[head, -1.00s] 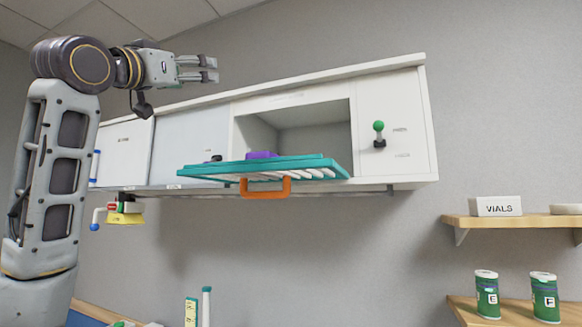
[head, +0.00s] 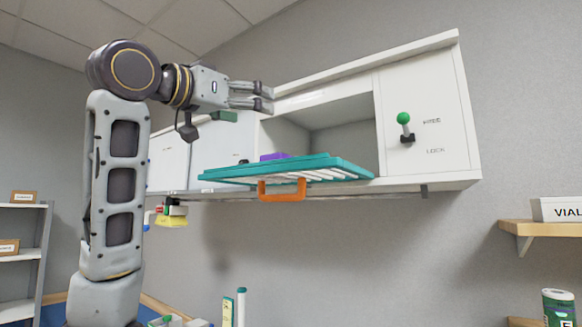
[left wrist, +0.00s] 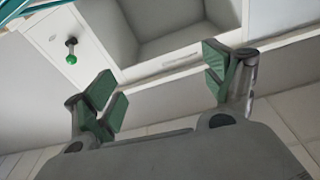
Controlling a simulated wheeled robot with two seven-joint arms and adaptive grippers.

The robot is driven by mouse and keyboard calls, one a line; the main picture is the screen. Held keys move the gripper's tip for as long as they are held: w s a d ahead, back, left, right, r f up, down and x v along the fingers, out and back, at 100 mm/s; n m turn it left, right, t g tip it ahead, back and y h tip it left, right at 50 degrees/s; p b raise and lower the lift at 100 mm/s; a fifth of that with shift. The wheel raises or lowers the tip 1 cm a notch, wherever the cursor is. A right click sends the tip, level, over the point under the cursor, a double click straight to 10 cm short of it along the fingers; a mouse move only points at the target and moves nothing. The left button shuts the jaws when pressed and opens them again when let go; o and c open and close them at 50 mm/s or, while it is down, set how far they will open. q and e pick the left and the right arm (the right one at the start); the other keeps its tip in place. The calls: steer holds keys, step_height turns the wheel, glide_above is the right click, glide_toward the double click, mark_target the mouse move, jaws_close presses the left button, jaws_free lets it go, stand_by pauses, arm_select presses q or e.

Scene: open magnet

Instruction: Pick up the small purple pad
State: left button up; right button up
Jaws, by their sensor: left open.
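The small purple pad (head: 273,156) shows in the head view as a low purple shape at the back of the teal slatted tray (head: 330,161). The tray sticks out of the open bay of the white wall cabinet and has an orange handle (head: 282,189) at its front. Only part of the pad shows above the tray's edge. My left gripper (head: 268,97) is open and empty, in front of the cabinet's upper part, above the pad. In the left wrist view its green-padded fingers (left wrist: 165,88) are apart with nothing between them. My right gripper is not in view.
A green-knobbed lever (head: 404,120) is on the cabinet's right panel, beside lettering. A wooden shelf (head: 545,229) with a white box is at right. Grey shelving (head: 22,250) stands far left.

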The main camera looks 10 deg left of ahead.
arm_select(q)
step_height(320, 180, down, 6)
steer(key=n+g+y, duration=0.1)
steer(key=g, duration=0.2)
steer(key=shift+w+a+f+y, duration=0.15)
steer(key=shift+a+f+y, duration=0.1)
steer(key=shift+y, duration=0.15)
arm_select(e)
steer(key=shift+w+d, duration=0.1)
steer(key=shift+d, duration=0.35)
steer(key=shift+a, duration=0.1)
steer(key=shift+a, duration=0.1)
arm_select(q)
steer(key=p+x, duration=0.2)
steer(key=x, duration=0.5)
steer(key=shift+r, duration=0.1)
steer(key=shift+x, duration=0.8)
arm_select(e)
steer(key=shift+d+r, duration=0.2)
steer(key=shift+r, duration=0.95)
arm_select(q)
steer(key=shift+w, duration=0.1)
